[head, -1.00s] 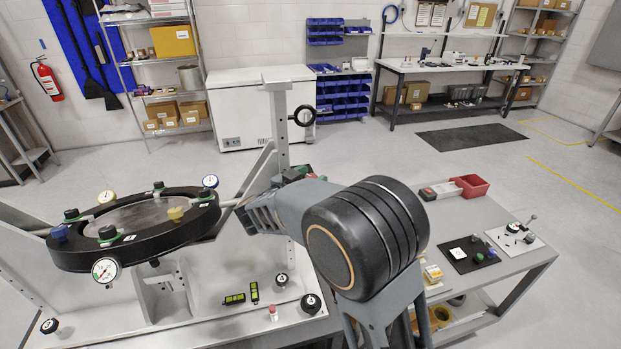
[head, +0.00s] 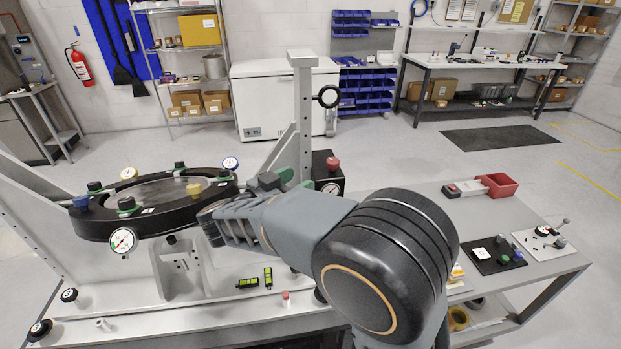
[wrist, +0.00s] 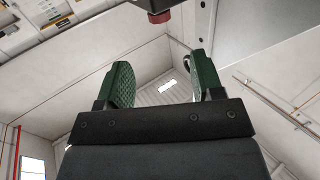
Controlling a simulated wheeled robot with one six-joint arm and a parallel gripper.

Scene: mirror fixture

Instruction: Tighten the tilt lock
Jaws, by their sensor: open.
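The mirror fixture has a black ring (head: 92,228) with green-based knobs and dial gauges around it, left of the upright column (head: 304,110). A red knob (head: 332,163) sits on a black box (head: 322,178) at the column's foot; a red knob (wrist: 160,15) also shows at the top of the wrist view. I cannot tell which knob is the tilt lock. My gripper (head: 283,180) is near the column, left of the box and partly hidden by my arm. In the wrist view its green-padded fingers (wrist: 158,85) are apart with nothing between them.
A black hand ring (head: 329,96) sticks out from the column. Two green-yellow levels (head: 255,281) and a small red-topped item (head: 286,297) are on the fixture's base. The side table at right holds a red bin (head: 497,186) and a black mat (head: 494,255).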

